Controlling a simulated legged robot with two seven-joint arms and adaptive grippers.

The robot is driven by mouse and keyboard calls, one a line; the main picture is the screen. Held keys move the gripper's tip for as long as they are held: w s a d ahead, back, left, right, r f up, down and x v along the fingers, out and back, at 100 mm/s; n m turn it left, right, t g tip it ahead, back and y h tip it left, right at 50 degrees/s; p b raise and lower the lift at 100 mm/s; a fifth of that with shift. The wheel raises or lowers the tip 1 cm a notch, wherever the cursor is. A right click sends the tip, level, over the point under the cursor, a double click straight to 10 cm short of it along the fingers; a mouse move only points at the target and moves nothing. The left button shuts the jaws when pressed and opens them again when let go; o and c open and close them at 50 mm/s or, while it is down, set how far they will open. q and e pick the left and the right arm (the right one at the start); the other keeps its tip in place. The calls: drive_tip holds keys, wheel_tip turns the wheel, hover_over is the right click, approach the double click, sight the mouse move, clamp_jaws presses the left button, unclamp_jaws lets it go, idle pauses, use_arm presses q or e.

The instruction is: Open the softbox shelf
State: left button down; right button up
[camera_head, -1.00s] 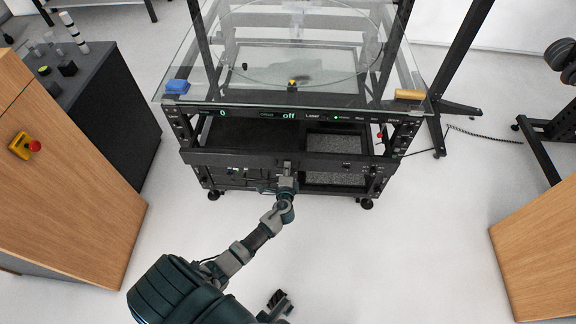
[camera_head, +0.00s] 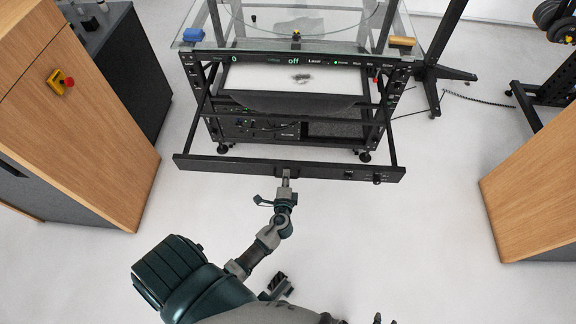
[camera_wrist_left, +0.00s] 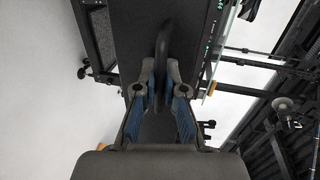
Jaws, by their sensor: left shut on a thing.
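The softbox shelf is a black frame under the glass top. Its long black front bar (camera_head: 225,165) stands well out from the rack, joined to it by a side rail at each end. My left gripper (camera_head: 286,179) is at the middle of this bar. In the left wrist view, the gripper (camera_wrist_left: 158,90) is shut on a dark curved handle (camera_wrist_left: 162,50) on the bar's face. Dark tips at the bottom edge of the head view may be my right gripper (camera_head: 385,319); its jaws cannot be made out.
The black rack (camera_head: 215,128) on castors has a display panel reading "off" (camera_head: 293,61). A wooden cabinet (camera_head: 95,120) with a red button (camera_head: 69,82) stands left, another wooden cabinet (camera_head: 535,190) right. White floor (camera_head: 440,240) is clear between them.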

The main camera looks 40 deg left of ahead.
use_arm(q)
drive_tip(key=f+v, duration=0.1)
drive_tip(key=v, duration=0.5)
drive_tip(key=shift+d+f, duration=0.15)
drive_tip(key=shift+f, duration=0.1)
use_arm(e)
drive_tip(key=shift+w+a+r+t, duration=0.2)
drive_tip(key=shift+w+a+t, duration=0.05)
drive_tip(key=shift+w+t, duration=0.2)
use_arm(q)
drive_tip(key=c, duration=1.5)
unclamp_jaws()
drive_tip(key=shift+c, duration=0.2)
drive_tip(key=shift+w, duration=0.1)
use_arm(e)
drive_tip(key=shift+a, duration=0.1)
drive_tip(key=shift+w, duration=0.1)
use_arm(q)
drive_tip(key=v, duration=1.2)
